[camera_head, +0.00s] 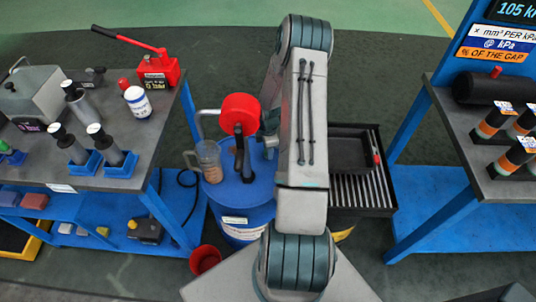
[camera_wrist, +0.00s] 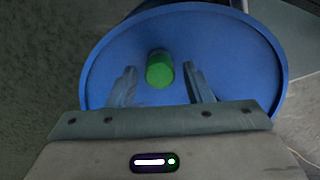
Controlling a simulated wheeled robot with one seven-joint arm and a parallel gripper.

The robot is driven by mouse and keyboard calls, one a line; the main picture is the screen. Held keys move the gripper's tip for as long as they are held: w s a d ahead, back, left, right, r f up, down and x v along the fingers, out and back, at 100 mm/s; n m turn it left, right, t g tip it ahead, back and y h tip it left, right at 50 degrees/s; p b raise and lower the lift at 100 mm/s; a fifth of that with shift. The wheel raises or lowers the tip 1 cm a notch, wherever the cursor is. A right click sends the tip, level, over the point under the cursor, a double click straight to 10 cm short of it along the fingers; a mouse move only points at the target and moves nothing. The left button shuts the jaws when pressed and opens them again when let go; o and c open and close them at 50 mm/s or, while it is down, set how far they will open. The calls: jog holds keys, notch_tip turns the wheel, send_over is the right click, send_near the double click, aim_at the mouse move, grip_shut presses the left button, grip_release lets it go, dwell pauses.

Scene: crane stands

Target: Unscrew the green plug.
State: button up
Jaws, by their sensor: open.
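The green plug (camera_wrist: 160,72) stands on the blue drum top (camera_wrist: 225,50) in the wrist view. My gripper (camera_wrist: 159,67) is open, with one finger on each side of the plug and a gap to each. Whether the fingertips are down at the plug's height is hard to tell. In the head view my arm covers the right part of the blue drum (camera_head: 242,213), and the plug is hidden there.
A red-headed pump (camera_head: 240,114) and a clear jug (camera_head: 208,160) stand on the drum, left of my arm. A red bucket (camera_head: 205,260) is on the floor. A dark tray (camera_head: 350,155) sits on a slatted stand at right. Blue workbenches flank both sides.

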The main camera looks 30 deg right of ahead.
jog(key=m+b, duration=0.1)
jog(key=m, duration=0.2)
jog(key=shift+f, duration=0.1)
jog(key=m+b, duration=0.1)
jog(key=m, duration=0.1)
jog(key=shift+m, duration=0.3)
jog(key=shift+m+b, duration=0.5)
jog(key=shift+m, duration=0.6)
jog(key=m+b, duration=0.1)
jog(key=m, duration=0.3)
jog(key=shift+m, duration=0.3)
jog(key=m+b, duration=0.1)
jog(key=m, duration=0.2)
jog(key=c, duration=1)
grip_shut()
